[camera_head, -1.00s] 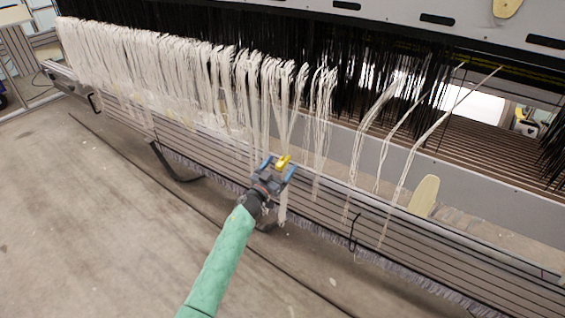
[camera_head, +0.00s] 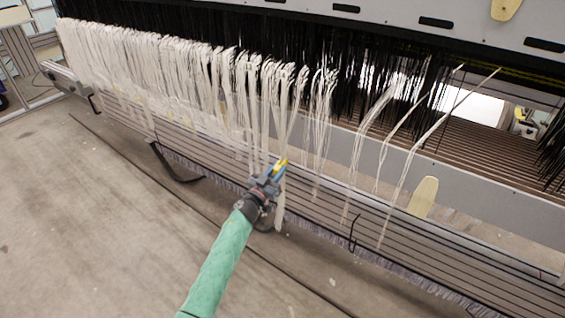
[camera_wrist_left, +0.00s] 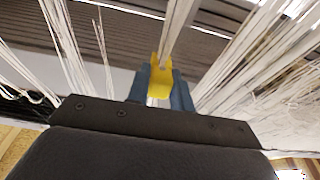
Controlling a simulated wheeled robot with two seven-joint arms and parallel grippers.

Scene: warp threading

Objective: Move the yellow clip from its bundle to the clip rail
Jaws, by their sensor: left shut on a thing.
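The yellow clip (camera_head: 281,165) is between the fingertips of my left gripper (camera_head: 274,174), in front of the hanging white yarn bundles. In the left wrist view, the yellow clip (camera_wrist_left: 160,76) sits between the two blue fingers of my left gripper (camera_wrist_left: 161,88), which is shut on it. A white yarn bundle (camera_wrist_left: 176,28) runs up from behind the clip; I cannot tell whether the clip still grips it. My right gripper is not in view. I cannot clearly make out the clip rail; slatted dark rails (camera_head: 330,205) run below the yarn.
White yarn bundles (camera_head: 150,55) hang densely to the left and more sparsely to the right. Black threads (camera_head: 350,85) hang behind them. A black hook (camera_head: 353,232) and a pale oval paddle (camera_head: 424,196) are at the right. The floor (camera_head: 120,230) in front is open.

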